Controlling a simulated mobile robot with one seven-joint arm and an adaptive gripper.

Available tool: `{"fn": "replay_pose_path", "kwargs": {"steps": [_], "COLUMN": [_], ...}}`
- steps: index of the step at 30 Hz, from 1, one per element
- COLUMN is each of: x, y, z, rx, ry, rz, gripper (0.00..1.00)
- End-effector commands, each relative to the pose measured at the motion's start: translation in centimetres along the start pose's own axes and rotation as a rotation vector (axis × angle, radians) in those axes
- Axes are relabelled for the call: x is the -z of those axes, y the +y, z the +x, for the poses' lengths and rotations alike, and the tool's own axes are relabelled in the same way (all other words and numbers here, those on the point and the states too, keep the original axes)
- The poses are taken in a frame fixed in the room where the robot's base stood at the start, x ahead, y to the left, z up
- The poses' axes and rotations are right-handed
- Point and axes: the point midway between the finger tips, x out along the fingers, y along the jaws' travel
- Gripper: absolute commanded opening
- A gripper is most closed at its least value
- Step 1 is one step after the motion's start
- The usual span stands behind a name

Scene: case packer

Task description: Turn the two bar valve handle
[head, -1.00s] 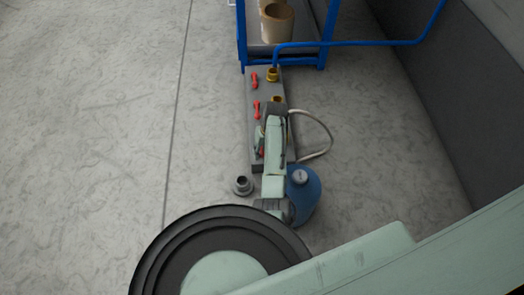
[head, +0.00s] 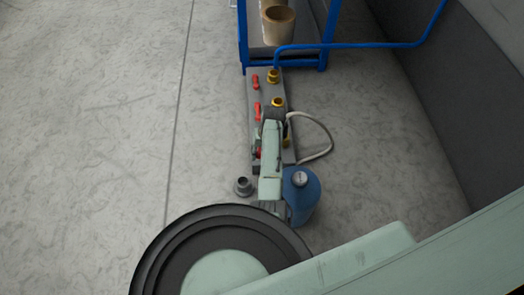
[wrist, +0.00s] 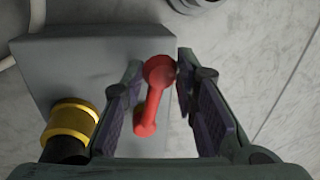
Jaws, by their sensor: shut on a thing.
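A red valve handle (wrist: 153,92) sits on the grey block between the fingers of my gripper (wrist: 158,98) in the wrist view. It has a round knob at each end and lies slightly slanted. In the head view this is the nearest red handle (head: 258,153), mostly hidden by my arm. Two more red handles, the far one (head: 255,81) and the middle one (head: 257,110), stand in line beyond it on the block.
The grey block (head: 264,93) carries brass fittings (head: 278,102) along its right side; one (wrist: 72,122) is close left of my gripper in the wrist view. The floor left is clear.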

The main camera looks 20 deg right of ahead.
Motion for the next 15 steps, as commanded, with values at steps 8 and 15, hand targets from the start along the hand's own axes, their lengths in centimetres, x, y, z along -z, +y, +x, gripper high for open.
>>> {"fn": "replay_pose_path", "kwargs": {"steps": [8, 15], "x": [0.6, 1.6], "y": [-2.3, -4.0], "z": [0.0, 0.5], "rx": [0.001, 0.001], "ry": [0.046, 0.091], "rz": [0.235, 0.460], "gripper": [0.00, 0.00]}}
